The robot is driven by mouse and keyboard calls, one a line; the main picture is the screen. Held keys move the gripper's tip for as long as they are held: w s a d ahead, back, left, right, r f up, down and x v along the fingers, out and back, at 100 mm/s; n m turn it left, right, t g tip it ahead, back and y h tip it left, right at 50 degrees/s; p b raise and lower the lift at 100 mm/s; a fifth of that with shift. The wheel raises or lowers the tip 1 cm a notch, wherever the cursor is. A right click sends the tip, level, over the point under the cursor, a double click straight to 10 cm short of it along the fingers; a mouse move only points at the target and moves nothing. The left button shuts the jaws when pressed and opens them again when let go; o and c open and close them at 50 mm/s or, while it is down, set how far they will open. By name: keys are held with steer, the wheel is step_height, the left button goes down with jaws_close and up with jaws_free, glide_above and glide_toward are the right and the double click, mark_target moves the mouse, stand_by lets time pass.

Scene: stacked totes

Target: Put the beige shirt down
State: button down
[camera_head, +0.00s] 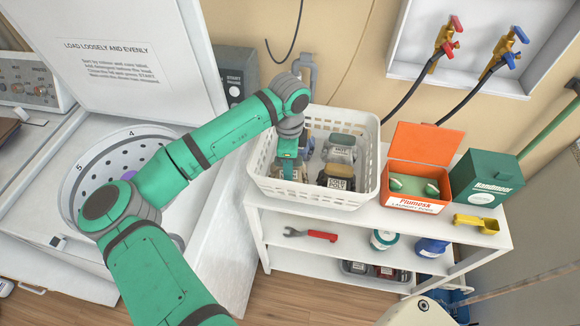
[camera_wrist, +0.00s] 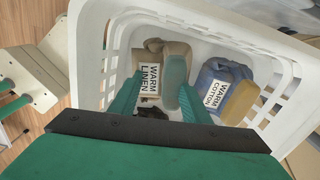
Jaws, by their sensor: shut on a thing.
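The beige shirt (camera_wrist: 175,48) is a rolled bundle with a white label reading "WARM LINEN". It is inside the white laundry basket (camera_head: 318,203), at the basket's left side in the head view. My gripper (camera_head: 290,170) reaches down into the basket from above. In the wrist view, its two green fingers (camera_wrist: 160,88) are on either side of the beige shirt, shut on it. The fingers and the basket wall hide part of the shirt. I cannot tell whether its underside touches the basket floor.
A blue bundle labelled "WARM COTTON" (camera_wrist: 222,90) lies to the right in the basket. A grey bundle (camera_head: 340,150) is also inside. An orange box (camera_head: 415,180) and a green box (camera_head: 487,178) stand right of the basket. The open washer (camera_head: 125,145) is at the left.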

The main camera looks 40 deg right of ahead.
step_height(320, 180, up, 18)
steer(key=shift+f, duration=0.25)
